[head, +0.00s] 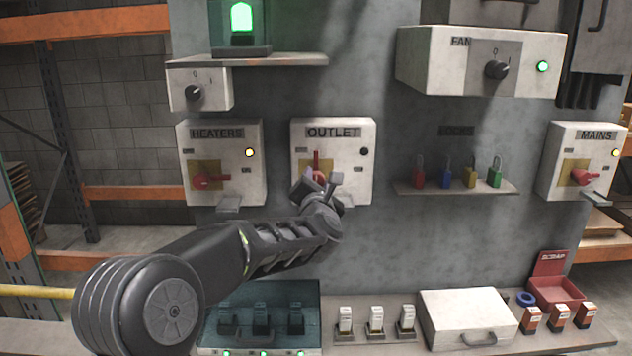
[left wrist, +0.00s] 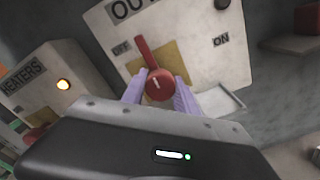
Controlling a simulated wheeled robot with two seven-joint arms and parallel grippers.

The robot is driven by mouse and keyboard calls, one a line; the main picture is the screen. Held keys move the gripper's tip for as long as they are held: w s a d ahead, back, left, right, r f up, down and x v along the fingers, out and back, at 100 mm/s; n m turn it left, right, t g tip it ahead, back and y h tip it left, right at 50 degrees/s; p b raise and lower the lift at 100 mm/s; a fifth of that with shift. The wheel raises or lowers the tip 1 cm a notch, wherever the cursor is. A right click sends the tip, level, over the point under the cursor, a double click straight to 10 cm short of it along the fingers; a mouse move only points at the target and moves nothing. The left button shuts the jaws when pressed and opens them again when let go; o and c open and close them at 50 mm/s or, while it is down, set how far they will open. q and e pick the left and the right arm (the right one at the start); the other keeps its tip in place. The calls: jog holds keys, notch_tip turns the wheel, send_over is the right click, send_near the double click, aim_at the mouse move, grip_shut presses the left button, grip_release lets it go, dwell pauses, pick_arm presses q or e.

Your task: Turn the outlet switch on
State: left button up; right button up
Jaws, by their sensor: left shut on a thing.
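The outlet box (head: 350,180) is white, labelled OUTLET, and hangs in the middle of the grey wall panel. Its round lamp (head: 364,151) is dark. Its red switch (head: 316,160) points upright in the head view. In the left wrist view the red switch (left wrist: 158,82) has its lever leaning up and left, toward the OFF label (left wrist: 122,48); the ON label (left wrist: 221,40) is on the right. My left gripper (head: 318,184) is at the switch, its purple fingers (left wrist: 158,94) shut on either side of the round hub. My right gripper is not in view.
The heaters box (head: 228,190) with a lit amber lamp hangs close on the left. A shelf with several coloured padlocks (head: 458,187) is on the right. The mains box (head: 560,145) is farther right. A shelf with a white case (head: 465,315) lies below.

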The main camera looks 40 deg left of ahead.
pick_arm(q)
jog(key=shift+m, duration=0.6)
grip_shut()
jog(key=m+b, duration=0.1)
jog(key=m, duration=0.1)
jog(key=shift+m, duration=0.3)
jog(key=m, duration=0.3)
jog(key=shift+m, duration=0.4)
jog(key=m+p, duration=0.1)
jog(key=m, duration=0.4)
jog(key=shift+r, duration=0.1)
jog(key=m+p, duration=0.1)
jog(key=m, duration=0.4)
jog(key=shift+p, duration=0.4)
jog(key=shift+m, duration=0.3)
jog(key=o, duration=1.2)
grip_release()
